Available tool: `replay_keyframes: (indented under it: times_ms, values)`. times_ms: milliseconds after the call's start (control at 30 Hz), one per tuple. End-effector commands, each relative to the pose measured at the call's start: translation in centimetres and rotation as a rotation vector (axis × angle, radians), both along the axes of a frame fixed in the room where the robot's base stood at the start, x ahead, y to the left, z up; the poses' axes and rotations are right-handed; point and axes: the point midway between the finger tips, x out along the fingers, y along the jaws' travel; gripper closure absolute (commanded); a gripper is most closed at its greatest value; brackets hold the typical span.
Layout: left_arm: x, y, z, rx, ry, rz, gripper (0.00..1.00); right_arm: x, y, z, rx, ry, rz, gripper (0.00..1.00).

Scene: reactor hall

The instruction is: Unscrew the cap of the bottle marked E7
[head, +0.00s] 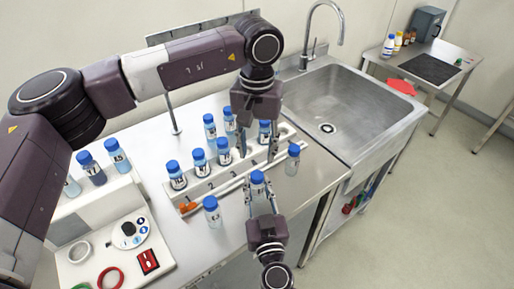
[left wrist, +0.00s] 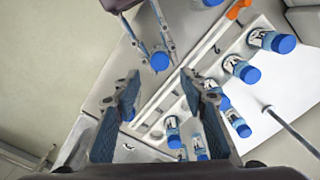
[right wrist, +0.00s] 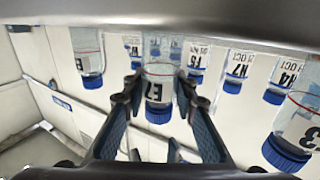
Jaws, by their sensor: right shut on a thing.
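The E7 bottle (right wrist: 159,92), clear with a blue cap, is between the fingers of my right gripper (right wrist: 155,100), which is shut on it. In the head view the bottle's blue cap (head: 257,177) points up, above the steel counter's front part, with my right gripper (head: 261,198) around the body below. My left gripper (head: 259,150) is open and empty, pointing down just behind and above the bottle. In the left wrist view the cap (left wrist: 160,61) shows beyond the gap between my open left fingers (left wrist: 160,85). The cap is apart from those fingers.
A white numbered rack (head: 190,207) holds several blue-capped bottles. Loose bottles stand right of it (head: 293,160) and in front (head: 212,212). A sink (head: 335,110) lies to the right.

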Motion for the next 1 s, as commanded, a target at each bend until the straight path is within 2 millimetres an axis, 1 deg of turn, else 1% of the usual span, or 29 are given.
replay_keyframes:
  times_ms: [100, 200, 367, 467, 800, 900, 1000]
  values:
    - [0.0, 0.0, 0.0, 0.000, 0.000, -0.151, 0.61, 0.0, 0.0, 0.0, 0.000, 0.000, 0.000, 1.00]
    - [0.0, 0.0, 0.0, 0.000, 0.000, -0.242, 0.61, 0.0, 0.0, 0.0, 0.000, 0.000, 0.000, 1.00]
    - [0.0, 0.0, -0.3, 0.000, 0.001, -0.309, 0.61, 0.0, 0.0, 0.0, 0.000, 0.000, 0.000, 1.00]
    - [0.0, 0.0, -1.2, 0.002, 0.003, -0.316, 0.61, 0.0, 0.0, 0.0, 0.000, 0.000, 0.000, 1.00]
    - [0.0, 0.0, -6.2, 0.000, 0.002, -0.313, 0.61, 0.0, 0.0, 0.0, 0.000, 0.000, 0.000, 1.00]
    - [0.0, 0.1, -7.3, 0.000, 0.002, -0.312, 0.61, 0.0, 0.0, 0.0, 0.000, 0.000, 0.000, 1.00]
    - [0.0, 0.0, -7.8, 0.000, 0.001, -0.312, 0.61, 0.0, 0.0, 0.0, 0.000, 0.000, 0.000, 1.00]
